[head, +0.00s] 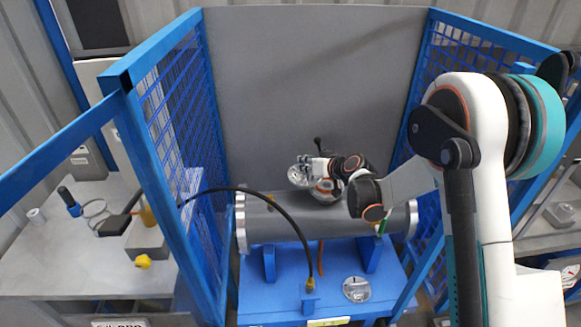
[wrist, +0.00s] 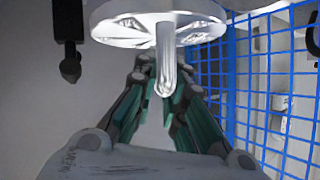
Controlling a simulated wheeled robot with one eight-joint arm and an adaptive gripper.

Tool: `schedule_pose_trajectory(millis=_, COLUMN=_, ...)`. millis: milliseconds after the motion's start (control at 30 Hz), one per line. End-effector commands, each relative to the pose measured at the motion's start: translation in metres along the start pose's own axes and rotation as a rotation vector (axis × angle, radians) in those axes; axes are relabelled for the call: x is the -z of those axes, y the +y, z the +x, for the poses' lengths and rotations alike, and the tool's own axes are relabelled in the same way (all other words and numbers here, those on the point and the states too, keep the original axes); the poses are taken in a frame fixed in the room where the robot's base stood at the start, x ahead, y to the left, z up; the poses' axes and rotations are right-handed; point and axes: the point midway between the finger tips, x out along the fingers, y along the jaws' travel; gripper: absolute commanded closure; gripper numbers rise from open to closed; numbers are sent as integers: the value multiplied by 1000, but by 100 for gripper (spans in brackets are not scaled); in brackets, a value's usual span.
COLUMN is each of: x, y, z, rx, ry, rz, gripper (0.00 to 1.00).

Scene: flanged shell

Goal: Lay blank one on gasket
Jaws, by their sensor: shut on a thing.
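My gripper (head: 308,168) is shut on the stem of a silver disc-shaped blank (head: 298,177), above the top of the grey shell (head: 275,224). In the wrist view the fingers (wrist: 163,90) close around the stem, and the blank's round plate (wrist: 125,24) spans the top of the picture. A second silver disc (head: 356,289) lies flat on the blue stand, right of centre. A round flanged part (head: 326,193) shows beneath my gripper on the shell. The gasket cannot be made out there. I cannot tell which disc is blank one.
Blue mesh panels (head: 172,110) stand left and right of the shell, with a grey wall (head: 310,80) behind. A black hose (head: 290,215) arches in front of the shell to the blue stand (head: 260,300). A dark fitting (wrist: 68,40) shows at left in the wrist view.

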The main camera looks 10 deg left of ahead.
Motion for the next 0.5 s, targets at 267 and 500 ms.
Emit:
schedule_pose_trajectory(millis=267, x=1, y=45, z=-23, rx=-1, ry=2, rz=2, gripper=100)
schedule_pose_trajectory(millis=500, x=2, y=56, z=-29, rx=1, ry=2, rz=2, gripper=100)
